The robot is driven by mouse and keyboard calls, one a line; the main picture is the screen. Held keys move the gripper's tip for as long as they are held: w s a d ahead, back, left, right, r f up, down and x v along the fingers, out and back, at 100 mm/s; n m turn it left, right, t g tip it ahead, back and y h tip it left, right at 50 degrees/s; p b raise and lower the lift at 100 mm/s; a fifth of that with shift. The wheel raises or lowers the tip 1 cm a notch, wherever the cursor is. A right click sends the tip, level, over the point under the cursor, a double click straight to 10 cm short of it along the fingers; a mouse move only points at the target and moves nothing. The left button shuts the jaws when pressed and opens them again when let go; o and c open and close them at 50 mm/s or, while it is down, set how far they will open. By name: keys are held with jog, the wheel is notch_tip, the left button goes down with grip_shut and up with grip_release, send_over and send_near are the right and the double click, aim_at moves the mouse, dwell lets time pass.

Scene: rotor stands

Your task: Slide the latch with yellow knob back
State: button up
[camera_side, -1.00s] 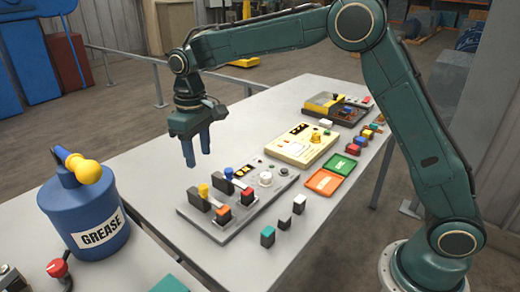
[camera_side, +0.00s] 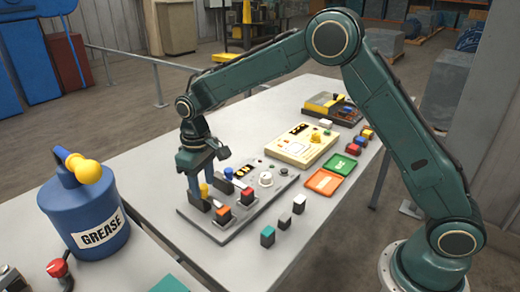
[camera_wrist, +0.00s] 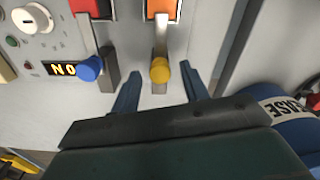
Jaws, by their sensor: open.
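The yellow knob (camera_side: 204,190) stands on its latch at the near left end of the grey panel (camera_side: 219,236). In the wrist view the yellow knob (camera_wrist: 160,70) sits on a pale latch bar (camera_wrist: 161,38) that runs up to an orange block (camera_wrist: 162,9). My gripper (camera_wrist: 160,80) is open, with one blue-grey finger on each side of the knob. Gaps show between the knob and both fingers. In the side view my gripper (camera_side: 202,193) points down at the panel and partly hides the knob. I cannot tell its exact height over the panel.
A blue knob (camera_wrist: 90,68) on a dark bar stands close left of my fingers in the wrist view, below a red block (camera_wrist: 90,8). A blue grease can (camera_side: 85,215) stands left of the panel. Small blocks (camera_side: 283,222) lie in front.

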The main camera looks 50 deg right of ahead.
grip_shut()
jog(key=shift+w+r, duration=0.1)
jog(key=shift+w, duration=1.95)
grip_release()
notch_tip(320, 180, up, 14)
